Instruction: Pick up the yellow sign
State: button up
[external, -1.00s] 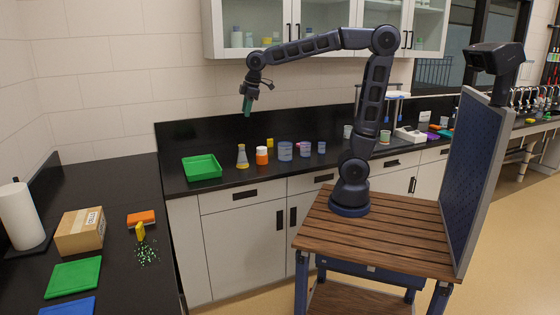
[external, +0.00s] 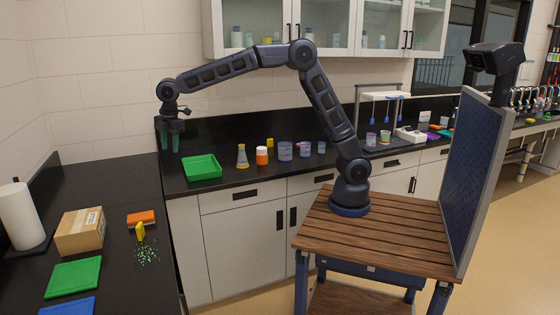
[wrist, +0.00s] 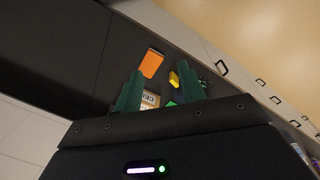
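A small yellow sign (external: 140,231) stands on the left black counter, just in front of an orange block and beside scattered green bits. It also shows in the wrist view (wrist: 173,79), between my two fingers and nearer the right one. My gripper (external: 170,148) hangs above the counter corner, fingers pointing down, with clear space up to the sign. Its green fingers are spread apart with nothing between them, as the wrist view also shows (wrist: 160,72).
The orange block (external: 141,217), a cardboard box (external: 80,231) and a green mat (external: 73,278) lie around the sign. A green tray (external: 202,167) sits on the back counter, right of my gripper. A paper towel roll (external: 22,214) stands at far left.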

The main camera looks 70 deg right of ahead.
jog(key=w+a+f+n, duration=0.25)
jog(key=a+f, duration=0.55)
jog(key=a, duration=0.4)
jog(key=n+g, duration=0.1)
jog(key=n, duration=0.2)
send_over(138, 226)
jog(key=f, duration=0.8)
jog(key=shift+a+f, duration=0.2)
jog(key=shift+f, duration=0.1)
jog(key=shift+s+d+f, duration=0.1)
jog(key=shift+f, duration=5.3)
grip_shut()
